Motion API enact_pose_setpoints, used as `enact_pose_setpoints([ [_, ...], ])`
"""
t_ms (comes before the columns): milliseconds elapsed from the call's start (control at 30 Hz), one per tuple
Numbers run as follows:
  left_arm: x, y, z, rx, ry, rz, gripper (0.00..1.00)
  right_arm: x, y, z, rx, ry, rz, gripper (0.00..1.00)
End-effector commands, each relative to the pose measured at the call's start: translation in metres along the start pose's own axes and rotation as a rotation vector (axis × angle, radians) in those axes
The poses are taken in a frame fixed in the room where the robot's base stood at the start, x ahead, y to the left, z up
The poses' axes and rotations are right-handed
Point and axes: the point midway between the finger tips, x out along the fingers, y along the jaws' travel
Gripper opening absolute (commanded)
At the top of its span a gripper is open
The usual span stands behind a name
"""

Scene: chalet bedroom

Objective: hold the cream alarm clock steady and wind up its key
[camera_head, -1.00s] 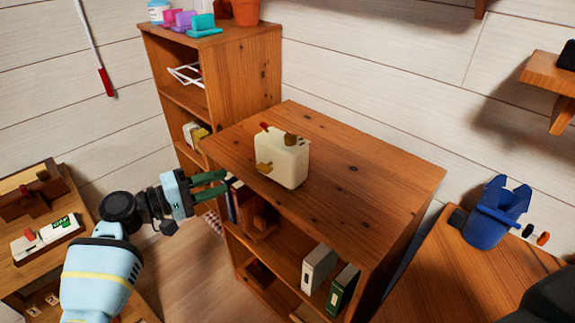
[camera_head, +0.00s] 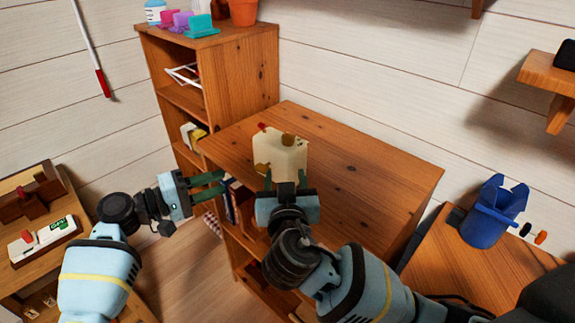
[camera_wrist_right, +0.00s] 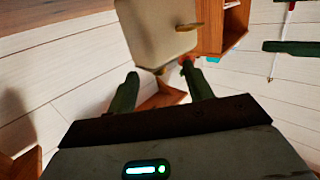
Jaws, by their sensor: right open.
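The cream alarm clock (camera_head: 292,157) stands upright on top of the low wooden cabinet. It is a boxy block with a red knob (camera_head: 262,127) at one top corner and brass-coloured parts on its top and left side. My right gripper (camera_head: 286,182) is open in front of the clock, its fingers partly hiding the clock's lower part. In the right wrist view the clock (camera_wrist_right: 155,35) is just beyond the open fingers (camera_wrist_right: 160,87), not gripped. A brass key-like piece (camera_wrist_right: 190,27) sticks out from its side there. My left gripper (camera_head: 223,183) is open and empty, left of the clock at the cabinet's left edge.
The low cabinet (camera_head: 365,175) has a clear top right of the clock. A taller shelf (camera_head: 240,70) stands behind left, with small items on it. A blue container (camera_head: 490,215) stands on a table at the right.

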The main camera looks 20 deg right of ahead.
Motion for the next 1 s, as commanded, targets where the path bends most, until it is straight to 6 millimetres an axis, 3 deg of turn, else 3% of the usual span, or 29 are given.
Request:
enact_pose_setpoints([
  [100, 0.0, 0.0, 0.0, 0.0, 0.0, 0.0, 0.36, 0.005, 0.003, -0.022, 0.014, 0.051, 0.041, 0.51],
  [200, 0.0, 0.0, 0.0, 0.0, 0.0, 0.0, 0.36, 0.006, 0.005, -0.03, 0.022, 0.071, 0.058, 0.51],
  [467, 0.0, 0.0, 0.0, 0.0, 0.0, 0.0, 0.36, 0.009, 0.006, -0.032, 0.023, 0.076, 0.063, 0.51],
  [1000, 0.0, 0.0, 0.0, 0.0, 0.0, 0.0, 0.36, 0.075, 0.01, -0.037, 0.022, 0.076, 0.062, 0.51],
])
